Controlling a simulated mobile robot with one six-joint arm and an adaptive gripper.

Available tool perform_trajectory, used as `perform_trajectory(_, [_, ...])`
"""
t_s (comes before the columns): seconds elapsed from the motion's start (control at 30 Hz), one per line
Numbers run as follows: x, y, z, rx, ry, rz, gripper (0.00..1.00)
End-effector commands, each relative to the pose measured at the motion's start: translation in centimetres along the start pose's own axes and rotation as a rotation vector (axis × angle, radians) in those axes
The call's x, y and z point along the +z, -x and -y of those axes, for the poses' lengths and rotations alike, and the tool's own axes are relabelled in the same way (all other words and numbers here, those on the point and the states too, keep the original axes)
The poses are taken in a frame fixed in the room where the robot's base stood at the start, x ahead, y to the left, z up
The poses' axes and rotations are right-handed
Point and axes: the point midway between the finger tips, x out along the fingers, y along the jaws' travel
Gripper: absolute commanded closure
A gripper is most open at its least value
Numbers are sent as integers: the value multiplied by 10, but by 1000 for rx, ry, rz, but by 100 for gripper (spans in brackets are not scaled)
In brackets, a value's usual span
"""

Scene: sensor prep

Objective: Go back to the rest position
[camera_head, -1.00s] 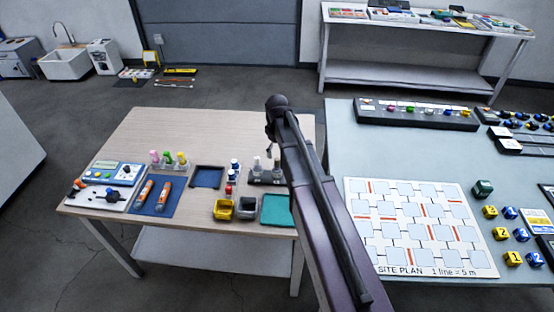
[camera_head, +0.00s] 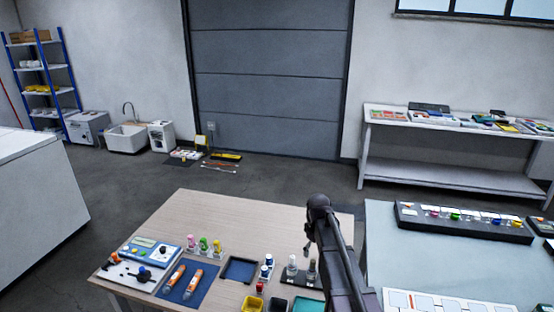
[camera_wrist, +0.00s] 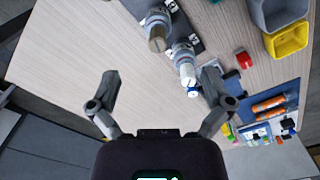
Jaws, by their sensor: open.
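My gripper (camera_wrist: 160,88) is open in the wrist view, its two fingers spread wide with nothing between them. It hangs above the wooden table (camera_head: 215,210). Two bottles in a dark holder (camera_wrist: 172,35) lie ahead of the fingers, and a small blue-and-white vial (camera_wrist: 193,91) is close to the right finger. In the head view my arm reaches over the right part of the wooden table, and the gripper's fingers are mostly hidden behind my wrist.
A pale table (camera_head: 400,240) stands to the right, with a dark rack (camera_head: 462,225). Open floor lies behind the tables.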

Motion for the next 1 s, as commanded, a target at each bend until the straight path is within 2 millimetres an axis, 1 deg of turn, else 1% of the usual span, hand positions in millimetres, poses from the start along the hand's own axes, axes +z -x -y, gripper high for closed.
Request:
perform_trajectory(0.17, [32,0,24,0,-106,0,0])
perform_trajectory(0.27, [58,0,44,0,-208,1,0])
perform_trajectory(0.4, [97,0,74,0,-375,1,0])
perform_trajectory(0.5, [122,0,93,0,-486,1,0])
perform_trajectory(0.6, [140,0,107,0,-575,1,0])
perform_trajectory(0.73, [151,0,116,0,-643,1,0])
perform_trajectory(1.0, [152,0,117,0,-660,2,0])
